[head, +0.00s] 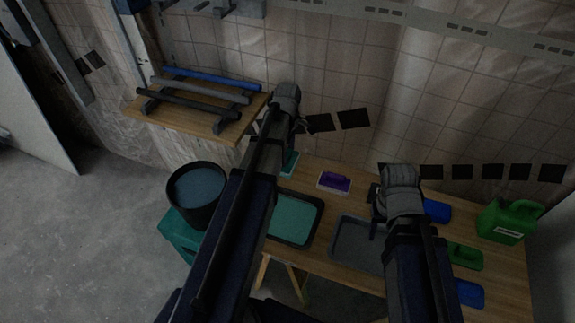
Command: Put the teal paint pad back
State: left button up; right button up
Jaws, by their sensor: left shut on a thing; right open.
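A teal paint pad (290,164) shows just right of my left arm, near the back left of the wooden table (310,170); the arm covers part of it. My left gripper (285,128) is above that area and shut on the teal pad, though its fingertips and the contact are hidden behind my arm. I cannot tell whether the pad touches the table. My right gripper (393,213) is open and empty, over the table right of the grey tray (353,245).
A purple pad (335,182) lies on the table, with a teal tray (296,219) in front. Blue (437,211) and green (466,256) pads and a green canister (508,222) are at right. A dark bucket (197,190) and a rack shelf (210,125) are at left.

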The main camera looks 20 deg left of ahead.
aim_at(288, 155)
pick_arm(q)
notch_tip(288, 155, down, 4)
jog(key=b, duration=0.3)
jog(key=shift+r+b, duration=0.1)
jog(key=shift+b, duration=0.3)
pick_arm(e)
notch_tip(288, 155, down, 4)
jog(key=shift+r, duration=0.1)
pick_arm(q)
jog(key=shift+s+r, duration=0.1)
jog(key=shift+r, duration=0.05)
jog(key=c, duration=0.3)
pick_arm(e)
jog(key=shift+r, duration=0.1)
pick_arm(q)
jog(key=o, duration=1.5)
jog(key=shift+o, duration=0.2)
pick_arm(e)
jog(key=shift+r, duration=0.1)
pick_arm(q)
notch_tip(288, 155, up, 12)
jog(key=p, duration=1.2)
pick_arm(e)
notch_tip(288, 155, up, 12)
